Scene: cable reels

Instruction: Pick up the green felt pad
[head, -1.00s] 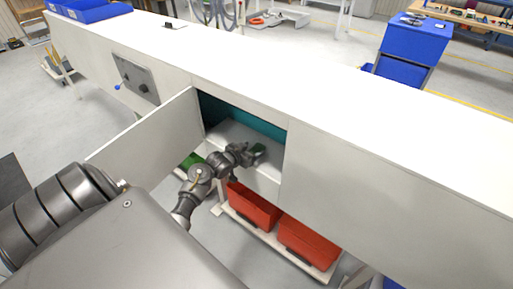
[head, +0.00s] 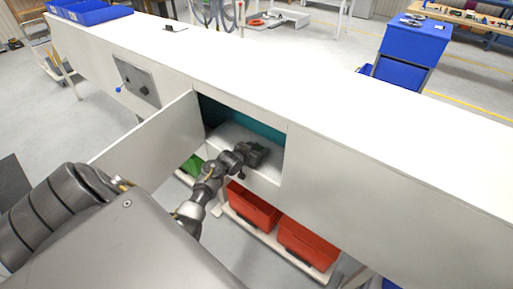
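My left gripper (head: 252,154) reaches into the open compartment of the long white bench, over the pale shelf (head: 238,133) inside. It is dark and small here, and its fingers cannot be made out, so I cannot tell whether it is open or shut. The green felt pad is not visible now; the gripper and wrist cover the spot on the shelf where a small green patch showed earlier. My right gripper is not in view.
The compartment's white door (head: 152,142) stands open on the left. The white bench top (head: 300,80) runs above the opening. Red bins (head: 306,243) and a green bin (head: 193,166) sit on a low rack below. A control panel (head: 137,80) is on the bench front.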

